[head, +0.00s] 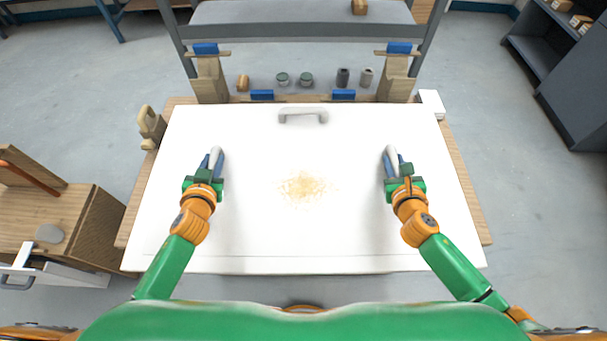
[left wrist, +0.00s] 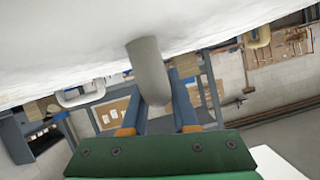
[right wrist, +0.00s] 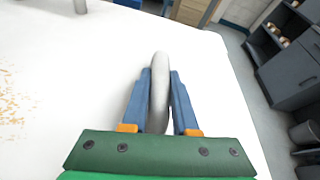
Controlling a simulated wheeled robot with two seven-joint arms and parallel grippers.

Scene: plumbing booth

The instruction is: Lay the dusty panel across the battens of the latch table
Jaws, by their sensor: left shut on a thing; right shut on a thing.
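The dusty panel (head: 250,235) is a large white board with a tan dust patch (head: 305,186) in its middle. It covers most of the wooden latch table (head: 475,215), whose edges show at both sides; the battens are hidden. I cannot tell whether the panel touches the table. My left gripper (head: 213,165) is shut on the panel's left handle (left wrist: 148,68), a pale bar. My right gripper (head: 394,165) is shut on the right handle (right wrist: 159,85). A third pale handle (head: 303,114) near the far edge is free.
Wooden posts with blue tops stand behind the panel, left (head: 211,80) and right (head: 397,78). Small cans (head: 306,79) sit between them. A wooden clamp-like piece (head: 151,127) is at the left edge, a white block (head: 432,103) at the far right corner. A wooden cabinet (head: 60,225) stands left.

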